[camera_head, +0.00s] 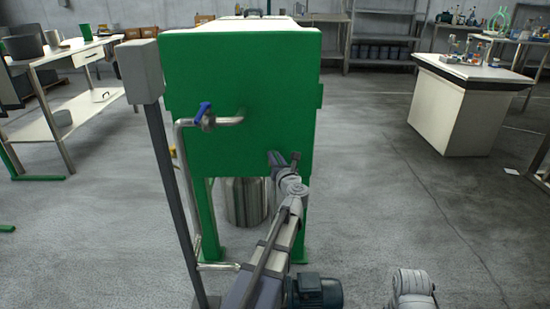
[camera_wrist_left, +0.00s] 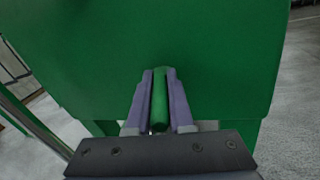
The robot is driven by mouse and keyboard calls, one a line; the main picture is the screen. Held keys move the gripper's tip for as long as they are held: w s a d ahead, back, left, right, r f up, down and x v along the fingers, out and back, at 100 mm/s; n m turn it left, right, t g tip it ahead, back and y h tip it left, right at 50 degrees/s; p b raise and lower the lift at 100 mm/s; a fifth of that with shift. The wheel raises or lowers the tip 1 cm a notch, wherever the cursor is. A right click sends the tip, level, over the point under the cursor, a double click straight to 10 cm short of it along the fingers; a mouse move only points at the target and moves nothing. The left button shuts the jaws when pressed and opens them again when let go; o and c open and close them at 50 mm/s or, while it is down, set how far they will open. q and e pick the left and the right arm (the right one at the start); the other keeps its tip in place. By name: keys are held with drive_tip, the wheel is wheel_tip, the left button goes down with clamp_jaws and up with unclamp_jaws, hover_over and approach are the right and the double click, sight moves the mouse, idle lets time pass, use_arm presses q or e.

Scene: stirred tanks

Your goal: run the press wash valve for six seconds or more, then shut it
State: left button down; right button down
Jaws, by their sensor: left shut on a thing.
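A valve with a blue handle (camera_head: 203,111) sits on a bent metal pipe (camera_head: 230,122) on the front of the green press (camera_head: 245,75). The blue handle stands roughly upright, slightly tilted, and nothing touches it. My left gripper (camera_head: 283,160) is at the lower right of the green front, well to the right of and below the blue handle. In the left wrist view, my left gripper (camera_wrist_left: 159,100) is shut on a green bar (camera_wrist_left: 159,95) in front of the green panel (camera_wrist_left: 90,60). How the bar is mounted is hidden. My right gripper is out of view.
A grey post with a box (camera_head: 140,72) stands left of the press, near the pipe. A metal vessel (camera_head: 246,202) stands underneath. A dark motor (camera_head: 315,292) is on the floor in front. Open floor lies right, before a white cabinet (camera_head: 455,110).

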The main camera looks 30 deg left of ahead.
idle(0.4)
use_arm(q)
drive_tip(key=shift+s+a+m+t+h, duration=0.1)
drive_tip(key=shift+s+m+t+h, duration=0.1)
drive_tip(key=shift+m+t+h, duration=0.6)
drive_tip(key=shift+t+h, duration=0.1)
drive_tip(key=c, duration=0.8)
unclamp_jaws()
drive_tip(key=v, duration=0.7)
drive_tip(key=shift+s+d, duration=0.25)
drive_tip(key=shift+s, duration=0.05)
